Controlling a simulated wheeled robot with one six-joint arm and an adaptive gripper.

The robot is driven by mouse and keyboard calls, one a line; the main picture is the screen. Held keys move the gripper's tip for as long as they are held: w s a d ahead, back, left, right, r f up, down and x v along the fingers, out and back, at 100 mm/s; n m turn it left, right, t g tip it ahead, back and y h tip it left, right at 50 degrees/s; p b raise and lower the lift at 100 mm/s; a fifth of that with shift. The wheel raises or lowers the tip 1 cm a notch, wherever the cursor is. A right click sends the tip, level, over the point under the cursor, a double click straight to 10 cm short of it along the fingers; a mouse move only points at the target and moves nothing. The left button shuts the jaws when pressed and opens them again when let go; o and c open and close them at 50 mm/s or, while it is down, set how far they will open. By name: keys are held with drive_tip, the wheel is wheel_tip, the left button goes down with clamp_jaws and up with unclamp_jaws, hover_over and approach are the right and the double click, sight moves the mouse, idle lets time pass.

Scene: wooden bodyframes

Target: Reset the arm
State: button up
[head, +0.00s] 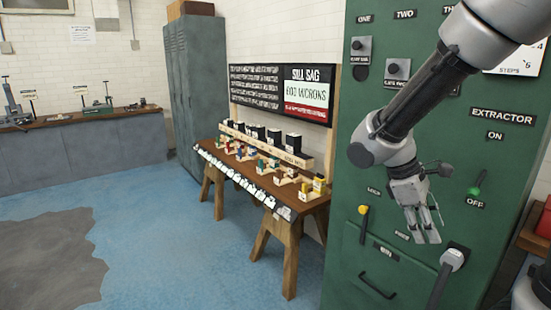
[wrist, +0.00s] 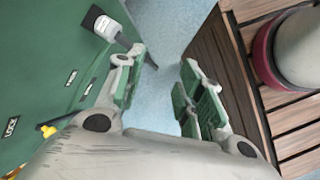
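My gripper (head: 428,226) hangs fingers-down at the end of my arm, in front of the green cabinet (head: 395,165). In the wrist view my gripper (wrist: 160,88) has its two green-padded fingers well apart, with blue floor between them. It is open and empty. My arm reaches in from the upper right of the head view, bent at a joint. The gripper appears apart from the cabinet's handles.
The cabinet has a yellow-tipped lever (head: 363,211), a white-grey lever (head: 453,259), a green EXTRACTOR lever (head: 475,191) and knobs. A wooden trestle table (head: 290,200) with small boxes stands left of it. Blue floor (head: 180,240) is clear at left.

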drive_tip(key=s+d+r+m+t+y, duration=0.3)
drive_tip(key=s+r+m+t+y, duration=0.2)
drive_tip(key=s+r+m, duration=0.4)
drive_tip(key=shift+s+r+m+t+y, duration=0.3)
drive_tip(key=shift+s+m+t, duration=0.2)
drive_tip(key=shift+m, duration=0.2)
